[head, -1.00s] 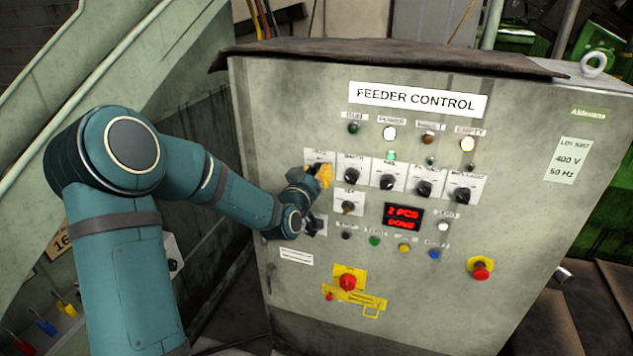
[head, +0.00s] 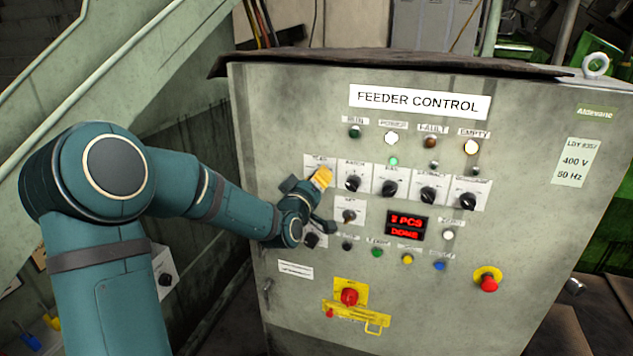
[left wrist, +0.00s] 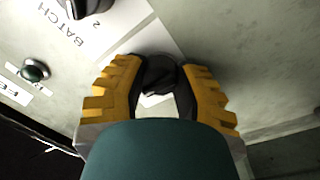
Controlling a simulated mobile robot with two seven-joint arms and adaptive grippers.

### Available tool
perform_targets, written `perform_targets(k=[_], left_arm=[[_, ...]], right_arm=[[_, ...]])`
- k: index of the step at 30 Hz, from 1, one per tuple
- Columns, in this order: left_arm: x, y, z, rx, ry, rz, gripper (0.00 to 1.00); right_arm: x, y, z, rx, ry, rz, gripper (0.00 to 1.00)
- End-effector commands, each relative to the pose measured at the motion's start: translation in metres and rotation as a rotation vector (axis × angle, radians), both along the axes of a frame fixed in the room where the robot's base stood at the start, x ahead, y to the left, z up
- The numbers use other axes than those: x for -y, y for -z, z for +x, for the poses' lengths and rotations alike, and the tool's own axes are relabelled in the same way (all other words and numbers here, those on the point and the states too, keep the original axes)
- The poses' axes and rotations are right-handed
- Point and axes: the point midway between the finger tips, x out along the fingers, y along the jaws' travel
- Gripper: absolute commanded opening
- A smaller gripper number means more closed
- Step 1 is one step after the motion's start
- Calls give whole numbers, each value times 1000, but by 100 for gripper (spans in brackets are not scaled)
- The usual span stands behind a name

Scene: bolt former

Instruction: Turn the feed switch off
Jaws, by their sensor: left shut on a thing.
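The feed switch is the leftmost rotary knob in the top row of the grey feeder control cabinet (head: 400,310). In the left wrist view its black knob (left wrist: 160,75) sits between my two yellow fingers, beside the batch switch (left wrist: 90,8). My left gripper (head: 322,178) is shut on this knob, and its fingers show at either side in the wrist view (left wrist: 160,95). In the head view the gripper hides the knob, and only part of its white plate (head: 318,161) shows. The knob's pointer direction cannot be read. My right gripper is not in view.
The batch switch (head: 353,183) and several more knobs continue the row to the right. A key switch (head: 348,216) is just below. A red display (head: 406,227), push buttons, a red main switch (head: 349,296) and an emergency stop (head: 488,282) are lower.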

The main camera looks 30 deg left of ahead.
Motion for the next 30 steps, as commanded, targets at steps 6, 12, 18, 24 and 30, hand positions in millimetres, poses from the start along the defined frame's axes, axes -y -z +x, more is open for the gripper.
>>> perform_targets(k=[6, 12, 18, 24, 30], left_arm=[[-1, -1, 0, 2, -2, 1, 0], [-1, -1, 0, 1, -1, 1, 66], [0, 0, 0, 0, -1, 2, 66], [2, 0, -14, 0, -1, 3, 66], [10, 1, -52, 0, -2, 4, 66]], right_arm=[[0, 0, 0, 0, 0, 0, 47], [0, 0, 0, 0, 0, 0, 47], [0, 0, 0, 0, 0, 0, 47], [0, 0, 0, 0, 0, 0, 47], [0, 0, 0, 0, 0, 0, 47]])
